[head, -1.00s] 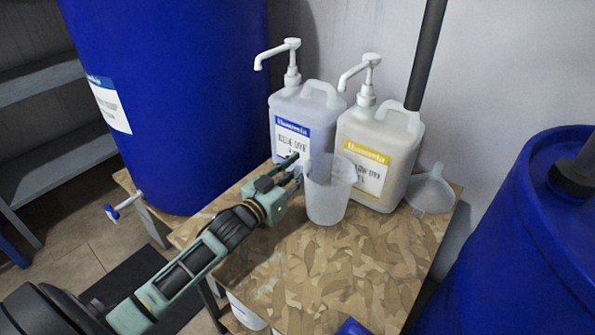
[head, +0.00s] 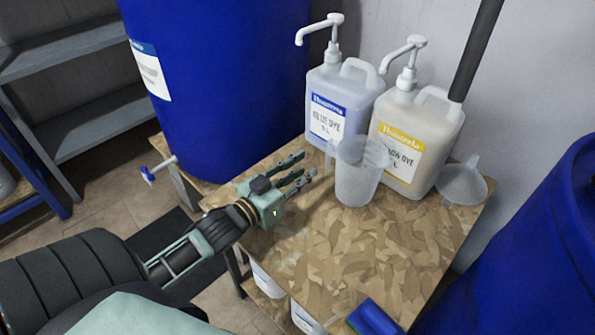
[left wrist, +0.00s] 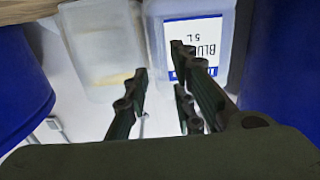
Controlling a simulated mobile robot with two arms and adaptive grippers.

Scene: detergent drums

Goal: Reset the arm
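My left gripper (head: 306,168) is over the left part of the wooden tabletop (head: 345,255) in the head view. Its fingers are spread, with nothing between them. A clear plastic jug (head: 357,182) stands upright just right of the fingertips, with a small gap between. In the left wrist view, the open fingers of the left gripper (left wrist: 158,75) point toward the jug (left wrist: 97,50) and the blue-labelled dye bottle (left wrist: 205,40). My right gripper is not in view.
A yellow-labelled pump bottle (head: 418,135) and a funnel (head: 462,183) stand behind the jug. A large blue drum (head: 215,80) with a tap is at left, another blue drum (head: 530,260) at right. A blue object (head: 375,318) lies at the front. The tabletop's middle is clear.

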